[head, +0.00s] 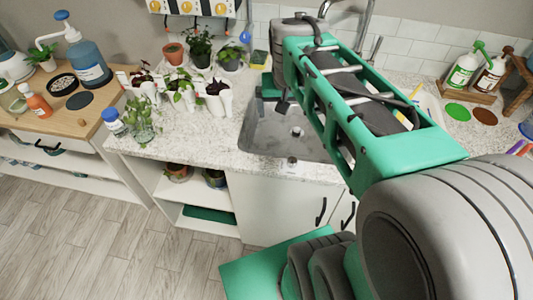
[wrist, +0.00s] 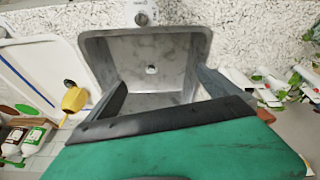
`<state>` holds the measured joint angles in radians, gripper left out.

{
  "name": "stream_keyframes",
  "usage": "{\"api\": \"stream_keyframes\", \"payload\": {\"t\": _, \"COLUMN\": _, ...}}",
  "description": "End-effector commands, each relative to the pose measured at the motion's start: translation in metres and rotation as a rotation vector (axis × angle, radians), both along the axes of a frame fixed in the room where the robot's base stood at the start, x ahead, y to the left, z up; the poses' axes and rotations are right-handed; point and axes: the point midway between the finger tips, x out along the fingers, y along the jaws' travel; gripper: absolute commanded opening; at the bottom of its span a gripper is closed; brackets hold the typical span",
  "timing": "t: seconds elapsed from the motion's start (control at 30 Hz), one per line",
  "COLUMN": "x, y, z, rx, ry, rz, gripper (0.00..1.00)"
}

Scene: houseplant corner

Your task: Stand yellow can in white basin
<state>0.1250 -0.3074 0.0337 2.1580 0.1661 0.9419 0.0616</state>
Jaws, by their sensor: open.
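The basin (head: 262,142) is a pale grey sink set in the speckled counter, partly hidden by my arm in the head view. It also shows in the wrist view (wrist: 118,47), with a round drain and no can in it. In the head view my arm hides most of that spot. My gripper (wrist: 160,78) is open and empty, with its two dark fingers spread over the basin.
Soap bottles (head: 464,70) stand in a wooden holder at the back right. White pots with seedlings (head: 183,95) stand left of the basin. The counter front left of the basin (head: 200,150) is clear.

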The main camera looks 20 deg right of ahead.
Motion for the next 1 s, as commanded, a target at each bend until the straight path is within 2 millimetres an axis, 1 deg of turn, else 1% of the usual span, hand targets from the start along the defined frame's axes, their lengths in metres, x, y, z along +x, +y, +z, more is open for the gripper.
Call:
{"api": "stream_keyframes", "payload": {"t": 0.03, "x": -0.022, "y": 0.025, "z": -0.008, "rx": 0.005, "ry": -0.004, "rz": 0.094, "gripper": 1.00}}
{"api": "stream_keyframes", "payload": {"t": 0.1, "x": -0.048, "y": 0.052, "z": -0.021, "rx": 0.012, "ry": -0.001, "rz": 0.207, "gripper": 1.00}}
{"api": "stream_keyframes", "payload": {"t": 0.2, "x": -0.075, "y": 0.076, "z": -0.037, "rx": 0.021, "ry": 0.001, "rz": 0.318, "gripper": 1.00}}
{"api": "stream_keyframes", "payload": {"t": 0.27, "x": -0.083, "y": 0.083, "z": -0.042, "rx": 0.023, "ry": 0.002, "rz": 0.353, "gripper": 1.00}}
{"api": "stream_keyframes", "payload": {"t": 0.37, "x": -0.088, "y": 0.087, "z": -0.046, "rx": 0.026, "ry": 0.003, "rz": 0.372, "gripper": 1.00}}
{"api": "stream_keyframes", "payload": {"t": 1.0, "x": -0.087, "y": 0.086, "z": -0.045, "rx": 0.025, "ry": 0.005, "rz": 0.366, "gripper": 1.00}}
